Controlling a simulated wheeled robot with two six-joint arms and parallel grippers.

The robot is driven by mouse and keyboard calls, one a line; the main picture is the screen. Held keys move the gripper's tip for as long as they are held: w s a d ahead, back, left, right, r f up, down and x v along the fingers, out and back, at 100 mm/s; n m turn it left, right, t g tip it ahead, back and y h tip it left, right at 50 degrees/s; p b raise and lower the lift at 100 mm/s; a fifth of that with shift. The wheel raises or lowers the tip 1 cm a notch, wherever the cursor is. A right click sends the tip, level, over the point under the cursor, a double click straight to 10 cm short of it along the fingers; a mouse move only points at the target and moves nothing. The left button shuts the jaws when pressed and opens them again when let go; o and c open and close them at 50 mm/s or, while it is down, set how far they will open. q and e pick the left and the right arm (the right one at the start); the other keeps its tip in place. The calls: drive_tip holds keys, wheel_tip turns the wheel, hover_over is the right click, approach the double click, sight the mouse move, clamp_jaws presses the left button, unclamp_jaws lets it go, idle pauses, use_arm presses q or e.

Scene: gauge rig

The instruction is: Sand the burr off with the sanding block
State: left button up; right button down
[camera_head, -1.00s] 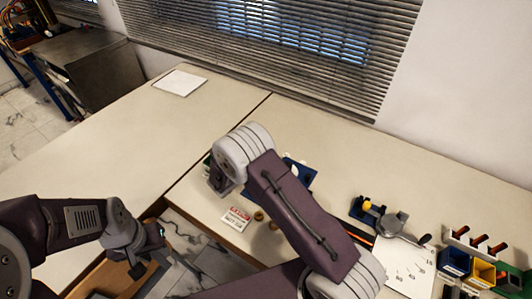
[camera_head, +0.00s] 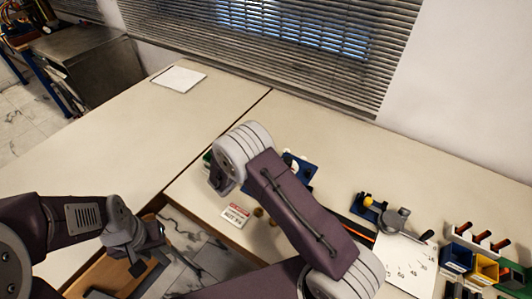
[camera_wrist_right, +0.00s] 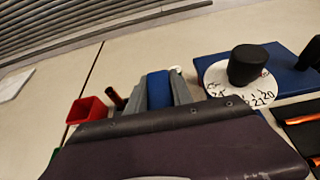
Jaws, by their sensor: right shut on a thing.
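My right gripper (camera_wrist_right: 160,92) is shut on a blue block (camera_wrist_right: 159,89), which appears to be the sanding block. Only part of the block shows between the grey fingers in the right wrist view. In the head view my right arm covers that gripper and most of what is under it. I cannot make out the burr in either view. My left gripper (camera_head: 150,258) hangs at the lower left, past the table's front edge and away from the objects. Its fingers are small and dark, so its opening is unclear.
A red bin (camera_wrist_right: 88,110) stands left of my right gripper in the wrist view. A white numbered dial with a black knob (camera_wrist_right: 247,64) sits on a blue plate (camera_wrist_right: 287,70) to the right. A red-and-white label card (camera_head: 236,215) lies near the front edge. The left table is mostly clear.

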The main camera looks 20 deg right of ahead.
drive_tip(key=shift+f+b, duration=0.3)
drive_tip(key=shift+f, duration=0.1)
drive_tip(key=shift+s+a, duration=0.55)
drive_tip(key=shift+a, duration=0.1)
drive_tip(key=shift+w+d, duration=0.1)
drive_tip(key=shift+w+d+b, duration=0.4)
drive_tip(key=shift+w+d, duration=0.55)
drive_tip(key=shift+d, duration=0.25)
